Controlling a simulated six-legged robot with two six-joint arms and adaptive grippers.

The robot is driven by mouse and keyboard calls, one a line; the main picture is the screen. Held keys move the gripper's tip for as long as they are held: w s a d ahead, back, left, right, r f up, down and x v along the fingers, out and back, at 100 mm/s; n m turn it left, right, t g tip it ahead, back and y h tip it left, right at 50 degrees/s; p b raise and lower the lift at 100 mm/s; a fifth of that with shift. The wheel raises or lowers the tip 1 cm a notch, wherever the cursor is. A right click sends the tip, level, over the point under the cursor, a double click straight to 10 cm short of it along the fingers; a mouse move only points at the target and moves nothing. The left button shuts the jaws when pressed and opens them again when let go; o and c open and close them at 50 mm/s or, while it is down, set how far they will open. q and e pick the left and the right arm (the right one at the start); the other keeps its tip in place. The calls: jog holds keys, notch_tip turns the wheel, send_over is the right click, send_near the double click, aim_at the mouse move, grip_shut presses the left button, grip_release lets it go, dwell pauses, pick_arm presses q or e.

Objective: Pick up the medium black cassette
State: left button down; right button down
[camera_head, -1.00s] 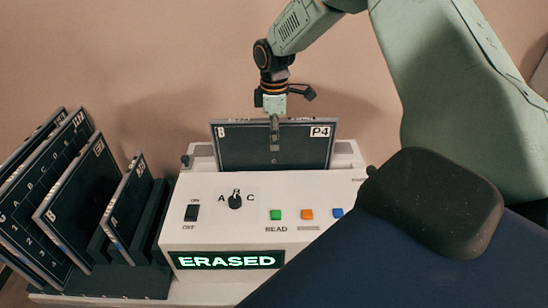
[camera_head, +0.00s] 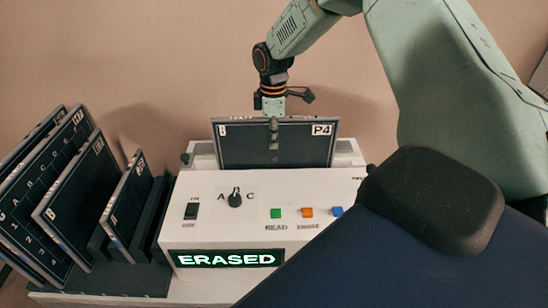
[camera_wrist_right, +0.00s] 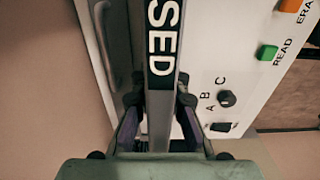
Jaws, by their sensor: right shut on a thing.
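A black cassette (camera_head: 290,152) with a P4 label stands upright in the top of the white reader machine (camera_head: 340,180). My right gripper (camera_head: 274,128) reaches down from above and is shut on the top edge of this cassette. In the right wrist view, the two fingers (camera_wrist_right: 158,110) close on both sides of the cassette's edge (camera_wrist_right: 162,50), which carries white lettering ending in "SED". I cannot tell whether the cassette has lifted clear of its slot; its lower edge is hidden behind the machine's front. My left gripper is not in view.
Several other black cassettes (camera_head: 72,205) lean in a dark rack (camera_head: 105,278) left of the machine. The machine has a dial (camera_head: 235,200), coloured buttons (camera_head: 276,213) and a lit display (camera_head: 226,259) reading ERASED. A dark padded shape (camera_head: 432,200) covers the lower right.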

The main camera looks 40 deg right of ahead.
jog(key=shift+w+r, duration=0.1)
jog(key=shift+w, duration=0.3)
notch_tip(320, 180, up, 18)
jog(key=shift+s+b, duration=0.2)
jog(key=shift+b, duration=0.1)
dwell(0.4)
jog(key=shift+s+r, duration=0.1)
jog(key=shift+s, duration=0.05)
